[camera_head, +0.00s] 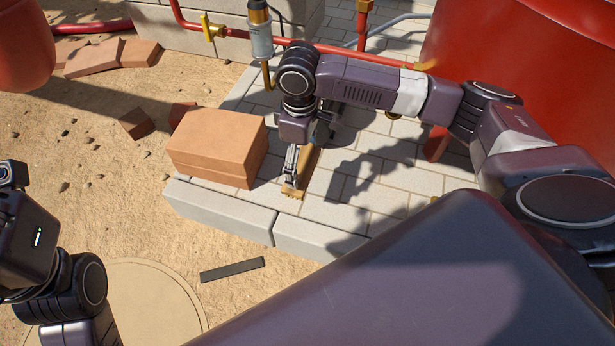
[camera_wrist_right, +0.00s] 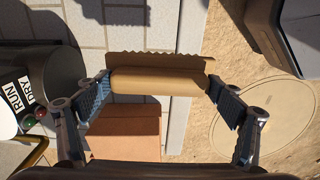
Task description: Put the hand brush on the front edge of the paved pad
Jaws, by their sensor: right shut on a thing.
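The hand brush (camera_head: 309,160) is tan with a ragged bristle edge. My right gripper (camera_head: 291,182) is shut on it, over the paved pad (camera_head: 345,213) near its front edge of pale kerb blocks. In the right wrist view the brush (camera_wrist_right: 158,80) lies crosswise between the two fingers of the right gripper (camera_wrist_right: 160,92). I cannot tell whether the bristles touch the paving. My left arm shows at the left of the head view, but its fingers are not visible.
A terracotta block stack (camera_head: 217,146) stands on the pad just left of the brush. A large red tank (camera_head: 540,60) is at the right, and red pipes (camera_head: 290,42) run behind. A dark strip (camera_head: 232,269) lies on the sand in front.

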